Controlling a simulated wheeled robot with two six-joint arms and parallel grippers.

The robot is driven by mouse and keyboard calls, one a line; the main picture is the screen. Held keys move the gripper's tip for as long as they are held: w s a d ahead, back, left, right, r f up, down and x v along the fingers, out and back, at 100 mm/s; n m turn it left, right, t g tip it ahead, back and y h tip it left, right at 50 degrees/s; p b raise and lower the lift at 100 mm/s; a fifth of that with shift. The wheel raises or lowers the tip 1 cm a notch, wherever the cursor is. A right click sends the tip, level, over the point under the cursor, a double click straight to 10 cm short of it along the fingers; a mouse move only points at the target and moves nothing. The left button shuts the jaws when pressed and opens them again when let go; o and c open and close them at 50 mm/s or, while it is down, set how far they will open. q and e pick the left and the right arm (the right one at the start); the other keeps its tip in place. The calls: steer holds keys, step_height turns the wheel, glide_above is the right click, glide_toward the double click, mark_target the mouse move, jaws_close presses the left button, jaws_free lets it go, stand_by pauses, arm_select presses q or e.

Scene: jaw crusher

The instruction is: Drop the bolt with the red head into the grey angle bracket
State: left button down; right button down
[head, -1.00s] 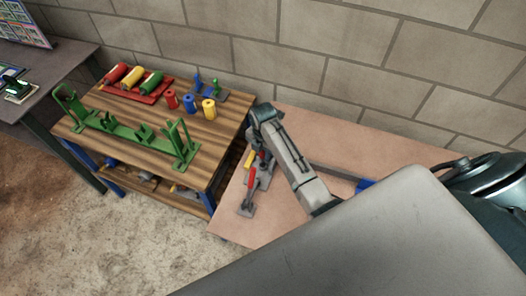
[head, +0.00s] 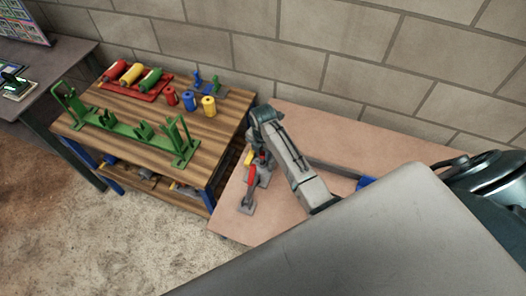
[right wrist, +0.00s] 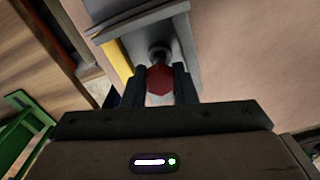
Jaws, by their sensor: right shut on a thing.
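My right gripper (head: 261,153) is over the near left part of the tan table, pointing down. In the right wrist view its two dark fingers (right wrist: 159,86) are shut on the bolt with the red head (right wrist: 159,79). The hexagonal head faces the camera, and the grey shank behind it is mostly hidden. A grey bracket-like part with a raised edge (right wrist: 183,28) lies just beyond the bolt. I cannot tell whether the bolt touches it or is in a hole. My left gripper is out of view.
A yellow part (right wrist: 116,62) borders the bracket. The wooden bench (head: 130,107) at left holds a green frame (head: 122,128) and coloured cylinders. The tan table (head: 225,222) is clear at its front left.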

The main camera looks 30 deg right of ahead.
steer(key=shift+f+b, duration=0.55)
steer(key=shift+f, duration=0.75)
steer(key=c, duration=1.1)
jaws_free()
steer(key=shift+w+r, duration=0.1)
steer(key=shift+r, duration=0.4)
step_height(320, 180, up, 9)
steer(key=shift+b, duration=1.2)
steer(key=shift+a+r, duration=0.1)
steer(key=shift+r, duration=0.3)
steer(key=shift+r, duration=0.1)
